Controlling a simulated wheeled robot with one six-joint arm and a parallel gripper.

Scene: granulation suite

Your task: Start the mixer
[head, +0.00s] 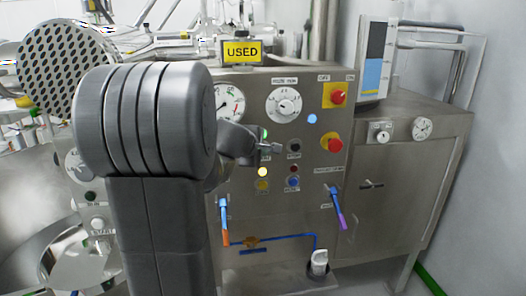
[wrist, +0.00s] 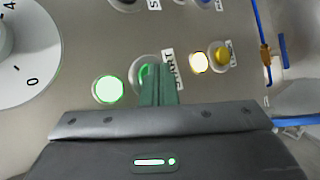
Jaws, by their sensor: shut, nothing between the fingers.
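The mixer's steel control panel (head: 245,175) stands in front of me, its face toward me. In the head view my gripper (head: 277,147) is in front of the panel and hides the green button. A lit green lamp (wrist: 109,89) is left of the button in the wrist view; a lit yellow lamp (wrist: 199,62) is to the right.
A yellow button (wrist: 222,54) is close to the lit yellow lamp. Black (head: 294,145), red (head: 294,169) and blue (head: 293,182) controls sit right of my gripper. Blue-handled valves (head: 336,200) stick out lower down.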

